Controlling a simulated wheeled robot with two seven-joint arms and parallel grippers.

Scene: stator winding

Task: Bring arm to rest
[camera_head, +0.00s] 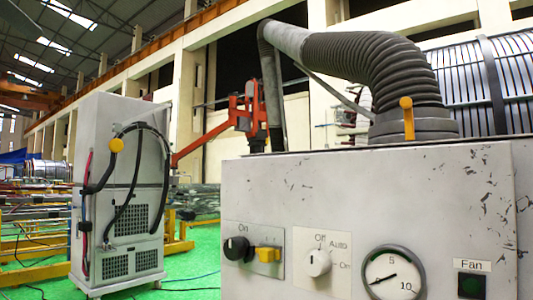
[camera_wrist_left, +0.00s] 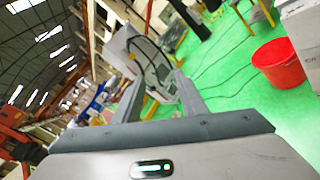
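My left gripper (camera_wrist_left: 153,84) shows in the left wrist view, with its grey palm across the bottom. Its two fingers stand apart with nothing between them, so it is open and empty. I cannot make out either gripper in the head view, and my right gripper is in neither view.
A grey control box (camera_head: 370,185) with knobs, a gauge and a thick hose (camera_head: 370,65) fills the right front. A pale cabinet (camera_head: 118,190) stands left on the green floor (camera_head: 195,270). An orange jointed arm (camera_head: 240,118) is behind. A red bucket (camera_wrist_left: 278,63) stands on the floor.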

